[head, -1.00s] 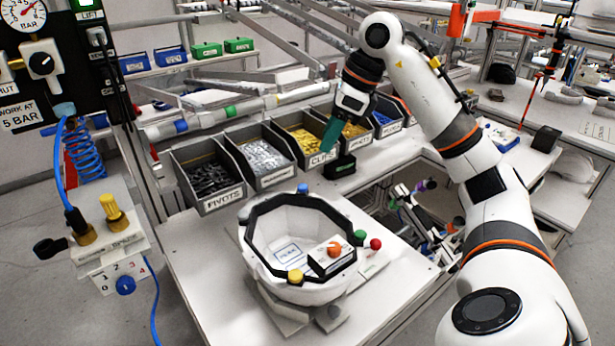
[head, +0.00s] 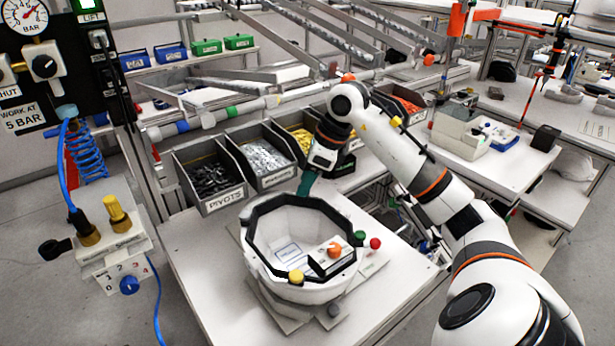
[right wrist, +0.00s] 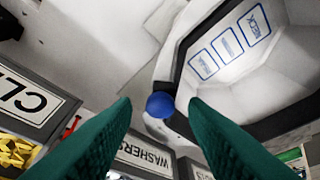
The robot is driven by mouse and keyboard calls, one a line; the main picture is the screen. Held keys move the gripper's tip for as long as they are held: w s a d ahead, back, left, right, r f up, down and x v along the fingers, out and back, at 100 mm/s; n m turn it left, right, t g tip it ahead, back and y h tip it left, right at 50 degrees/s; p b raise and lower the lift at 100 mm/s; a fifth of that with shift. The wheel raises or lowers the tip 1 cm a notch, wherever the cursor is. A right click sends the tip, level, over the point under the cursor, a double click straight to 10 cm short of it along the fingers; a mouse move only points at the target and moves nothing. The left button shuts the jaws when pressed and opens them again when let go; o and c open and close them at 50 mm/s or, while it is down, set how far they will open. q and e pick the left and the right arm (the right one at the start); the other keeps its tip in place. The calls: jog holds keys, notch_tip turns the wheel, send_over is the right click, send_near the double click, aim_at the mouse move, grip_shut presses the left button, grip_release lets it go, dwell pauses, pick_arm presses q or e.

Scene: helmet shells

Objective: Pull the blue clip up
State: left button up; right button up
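The white helmet shell (head: 270,288) with a black rim sits on the bench. In the right wrist view the round blue clip (right wrist: 160,104) is at the shell's black rim. My right gripper (right wrist: 161,106) is open, its two teal fingertips apart on either side of the clip in that view; I cannot tell whether they touch it. In the head view my right gripper (head: 305,187) points down at the shell's far rim and hides the blue clip. My left gripper is in neither view.
A yellow clip (head: 296,277), a green clip (head: 360,236) and a red knob (head: 375,243) are around the near and right rim. A small box with an orange knob (head: 334,251) shows within the shell's outline. Parts bins (head: 222,201) stand behind the shell.

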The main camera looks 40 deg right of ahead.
jog(key=shift+c, duration=0.6)
grip_shut()
jog(key=shift+r, duration=0.1)
jog(key=shift+w+r, duration=0.1)
jog(key=shift+r, duration=0.5)
jog(key=shift+d, duration=0.1)
jog(key=shift+o, duration=0.6)
grip_release()
